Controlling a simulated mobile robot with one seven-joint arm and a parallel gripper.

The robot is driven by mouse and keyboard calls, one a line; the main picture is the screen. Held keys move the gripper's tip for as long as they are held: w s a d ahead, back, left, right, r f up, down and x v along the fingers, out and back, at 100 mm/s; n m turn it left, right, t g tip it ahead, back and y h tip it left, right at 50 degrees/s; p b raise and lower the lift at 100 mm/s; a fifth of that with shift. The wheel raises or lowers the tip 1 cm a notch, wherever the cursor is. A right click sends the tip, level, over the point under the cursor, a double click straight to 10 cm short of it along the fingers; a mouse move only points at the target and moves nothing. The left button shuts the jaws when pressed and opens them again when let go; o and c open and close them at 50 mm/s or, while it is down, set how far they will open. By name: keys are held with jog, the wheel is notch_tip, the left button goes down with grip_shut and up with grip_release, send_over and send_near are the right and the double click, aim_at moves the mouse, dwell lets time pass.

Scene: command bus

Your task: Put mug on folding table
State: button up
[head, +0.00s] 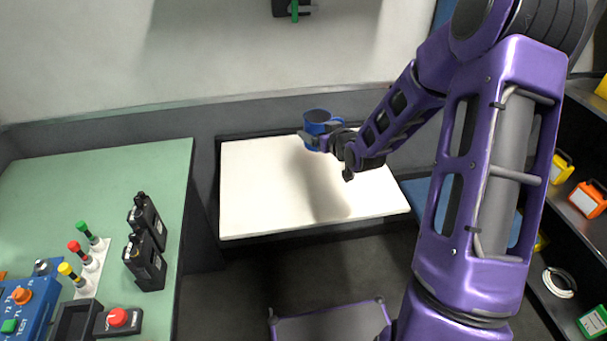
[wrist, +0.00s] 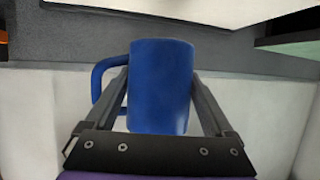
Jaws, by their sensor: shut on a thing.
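A blue mug (head: 316,119) is held in my gripper (head: 318,136) over the back part of the white folding table (head: 262,189). In the wrist view the blue mug (wrist: 160,88) sits between the two fingers of my gripper (wrist: 160,95), with its handle on the left. The gripper is shut on the mug's body. In the head view the mug looks upright, and a shadow of the arm falls on the table below. The exact gap between mug and tabletop is hard to tell. The visible tabletop is bare.
A green counter (head: 105,185) at left holds two black radios (head: 147,245), several colored knobs and a blue control box (head: 28,305). Dark shelves (head: 575,190) with orange and yellow items stand at right. A grey wall (head: 200,60) rises behind the table.

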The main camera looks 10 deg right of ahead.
notch_tip(320, 180, down, 10)
jog(key=shift+f+b, duration=0.1)
jog(key=shift+b, duration=0.8)
jog(key=shift+f, duration=0.15)
jog(key=o, duration=1.3)
jog(key=shift+o, duration=0.2)
jog(key=shift+r, duration=0.3)
jog(key=p+v, duration=0.1)
jog(key=v, duration=1.1)
jog(key=shift+d+f, duration=0.1)
